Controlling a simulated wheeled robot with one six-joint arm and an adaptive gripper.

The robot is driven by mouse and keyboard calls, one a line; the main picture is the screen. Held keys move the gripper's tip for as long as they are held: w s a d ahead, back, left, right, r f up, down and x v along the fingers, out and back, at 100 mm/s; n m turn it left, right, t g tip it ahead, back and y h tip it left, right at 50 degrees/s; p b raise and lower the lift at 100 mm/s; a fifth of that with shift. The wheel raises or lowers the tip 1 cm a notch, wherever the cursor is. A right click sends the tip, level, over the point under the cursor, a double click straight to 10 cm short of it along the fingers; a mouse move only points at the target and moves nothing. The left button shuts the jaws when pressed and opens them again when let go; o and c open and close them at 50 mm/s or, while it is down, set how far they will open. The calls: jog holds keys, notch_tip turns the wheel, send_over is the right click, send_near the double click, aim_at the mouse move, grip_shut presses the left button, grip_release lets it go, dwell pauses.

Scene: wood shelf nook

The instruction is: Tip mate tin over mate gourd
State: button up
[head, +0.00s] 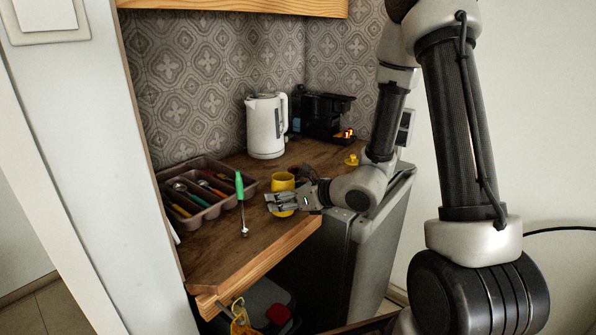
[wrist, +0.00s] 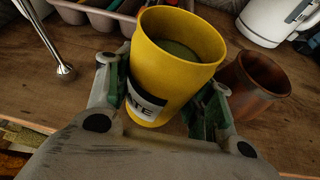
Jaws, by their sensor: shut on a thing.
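The yellow mate tin (wrist: 160,70) has a dark and white label and an open top, with green contents inside. My gripper (wrist: 160,95) is shut around its sides. In the head view the tin (head: 283,181) looks about upright near the counter's front edge, partly hidden by my gripper (head: 282,202). I cannot tell whether its base touches the wood. The mate gourd (wrist: 256,84), a reddish-brown open cup, stands on the counter just right of the tin in the wrist view. The tin and my right finger cover part of it. In the head view it is mostly hidden by my gripper.
A green-handled metal utensil (head: 241,200) stands left of the tin, by a cutlery tray (head: 200,217). A white kettle (head: 266,127) and a black machine (head: 322,115) are at the back. A small yellow lid-like piece (head: 352,160) lies right. The counter's front edge (head: 262,266) is close.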

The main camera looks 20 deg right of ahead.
aim_at(285, 174)
jog(key=shift+w+d+r+m+g+y, duration=0.35)
jog(key=shift+w+m+g+y, duration=0.3)
jog(key=shift+m, duration=0.25)
jog(key=shift+d+r, duration=0.1)
jog(key=shift+r, duration=0.1)
jog(key=shift+m+g, duration=0.45)
jog(key=shift+m, duration=0.15)
jog(key=r, duration=0.4)
jog(key=shift+w+d+r, duration=0.1)
jog(key=shift+w+d, duration=0.1)
jog(key=shift+w, duration=0.05)
jog(key=shift+r, duration=0.3)
jog(key=shift+w+d+r+m+g+y, duration=0.4)
jog(key=shift+w+m+g, duration=0.1)
jog(key=shift+m, duration=0.1)
dwell(0.5)
jog(key=shift+r+m+g+y+p, duration=0.3)
jog(key=shift+r+m+p, duration=0.1)
jog(key=shift+r+m, duration=0.1)
dwell(2.0)
jog(key=shift+f+m+y+p, duration=0.25)
jog(key=shift+m+p, duration=0.15)
dwell(1.4)
